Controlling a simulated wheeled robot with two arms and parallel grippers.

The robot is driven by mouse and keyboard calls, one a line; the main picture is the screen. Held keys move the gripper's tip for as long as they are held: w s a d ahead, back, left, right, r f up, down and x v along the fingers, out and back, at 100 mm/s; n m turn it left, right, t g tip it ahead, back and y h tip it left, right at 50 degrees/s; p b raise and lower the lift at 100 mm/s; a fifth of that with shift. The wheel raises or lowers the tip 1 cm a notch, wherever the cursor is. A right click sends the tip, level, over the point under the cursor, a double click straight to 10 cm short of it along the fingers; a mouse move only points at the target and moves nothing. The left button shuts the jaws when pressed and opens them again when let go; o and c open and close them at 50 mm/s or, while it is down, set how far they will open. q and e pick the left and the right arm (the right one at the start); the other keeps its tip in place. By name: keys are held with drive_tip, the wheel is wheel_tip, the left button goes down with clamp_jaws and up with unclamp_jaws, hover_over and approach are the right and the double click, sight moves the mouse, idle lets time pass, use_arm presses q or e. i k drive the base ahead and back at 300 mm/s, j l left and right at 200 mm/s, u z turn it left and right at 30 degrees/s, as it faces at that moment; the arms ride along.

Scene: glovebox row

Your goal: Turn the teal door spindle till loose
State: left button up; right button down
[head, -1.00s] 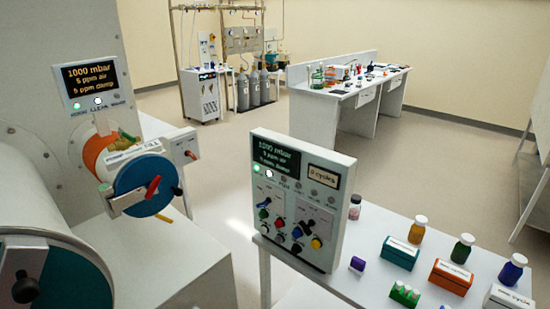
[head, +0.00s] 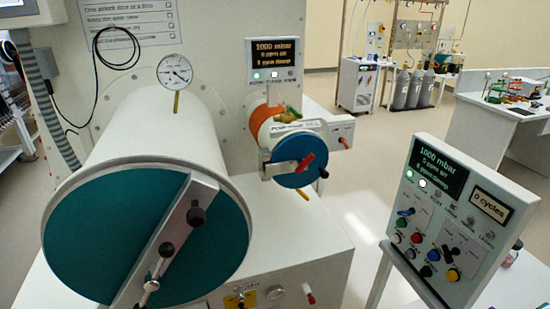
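The large teal door (head: 85,240) closes the front of the wide white antechamber cylinder (head: 150,140) at the left. A pale bar (head: 185,225) crosses the door at a slant. On the bar are a black knob (head: 196,215) near its upper end and a metal spindle (head: 151,285) with a black-tipped handle (head: 166,250) lower down. The lower end of the bar runs toward the bottom edge of the view. Neither of my grippers shows in the head view.
A smaller chamber with a blue door (head: 300,172) and red handle (head: 305,161) sits to the right. A control panel (head: 445,215) reading 1000 mbar and 0 cycles stands at the right. Open floor (head: 350,180) lies between them. A gauge (head: 174,71) stands on the cylinder.

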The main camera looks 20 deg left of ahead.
sight(152, 283)
drive_tip(key=j+u, duration=0.1)
drive_tip(key=u, duration=0.3)
drive_tip(key=j+u, duration=0.1)
drive_tip(key=u, duration=0.7)
drive_tip(key=z, duration=0.45)
drive_tip(key=j+z, duration=0.25)
drive_tip(key=z, duration=0.15)
drive_tip(key=j+z, duration=0.2)
drive_tip(key=z, duration=0.15)
drive_tip(key=j+z, duration=0.25)
drive_tip(key=z, duration=0.15)
drive_tip(key=k+j+z, duration=0.25)
drive_tip(key=j, duration=0.45)
drive_tip(key=k+j+z, duration=0.3)
drive_tip(key=j, duration=0.3)
drive_tip(key=k+j+z, duration=0.25)
drive_tip(key=k+j, duration=1.05)
drive_tip(key=j, duration=0.25)
drive_tip(key=i+l, duration=0.2)
drive_tip(key=i, duration=0.25)
